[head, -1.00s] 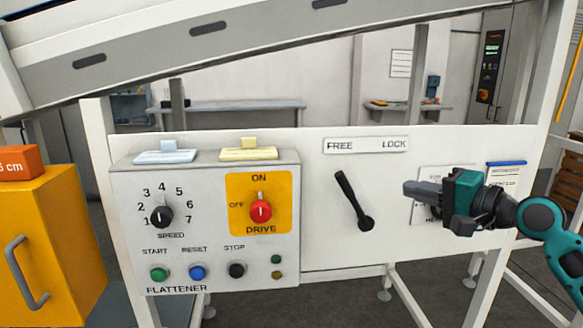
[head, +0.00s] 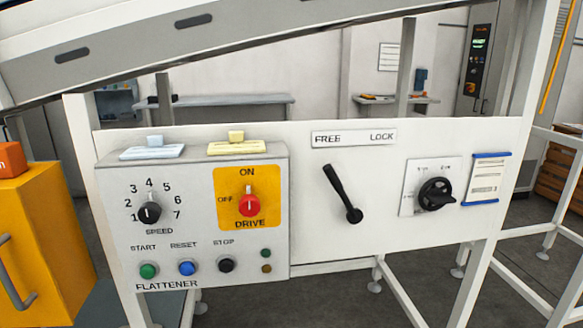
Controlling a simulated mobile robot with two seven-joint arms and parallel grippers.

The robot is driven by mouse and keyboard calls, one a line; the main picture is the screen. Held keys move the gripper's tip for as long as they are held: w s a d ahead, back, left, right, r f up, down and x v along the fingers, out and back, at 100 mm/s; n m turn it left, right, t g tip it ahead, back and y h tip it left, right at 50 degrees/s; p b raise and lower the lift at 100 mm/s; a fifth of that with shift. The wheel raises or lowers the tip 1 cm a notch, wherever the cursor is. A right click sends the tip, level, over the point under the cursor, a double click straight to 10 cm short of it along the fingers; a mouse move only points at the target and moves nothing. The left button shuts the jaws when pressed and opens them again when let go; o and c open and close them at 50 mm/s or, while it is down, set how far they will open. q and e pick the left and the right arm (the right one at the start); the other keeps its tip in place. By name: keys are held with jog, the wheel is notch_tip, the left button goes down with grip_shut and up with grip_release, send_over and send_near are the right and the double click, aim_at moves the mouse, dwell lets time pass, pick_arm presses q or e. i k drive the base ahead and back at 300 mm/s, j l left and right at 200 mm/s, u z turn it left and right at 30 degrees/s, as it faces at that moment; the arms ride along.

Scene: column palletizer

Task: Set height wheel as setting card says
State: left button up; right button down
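The height wheel (head: 436,194) is a black round knob with a handle, mounted on a white scale plate (head: 409,203) at the right of the white panel. The marks on the plate are too small to read. The setting card (head: 487,181) is a white sheet with blue edges at top and bottom, right of the wheel; its text is not legible. The black lock lever (head: 343,194) is left of the wheel, its handle tilted up and left toward FREE on the FREE/LOCK label (head: 354,138). Neither gripper is in view.
The grey flattener control box (head: 195,220) with speed knob, red drive switch and buttons juts out left of the lever. A yellow cabinet (head: 40,250) with an orange block (head: 12,159) stands at the far left. A sloped conveyor (head: 230,40) crosses above. White frame legs stand below.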

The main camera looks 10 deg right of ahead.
aim_at(435, 196)
jog(key=z, duration=1.35)
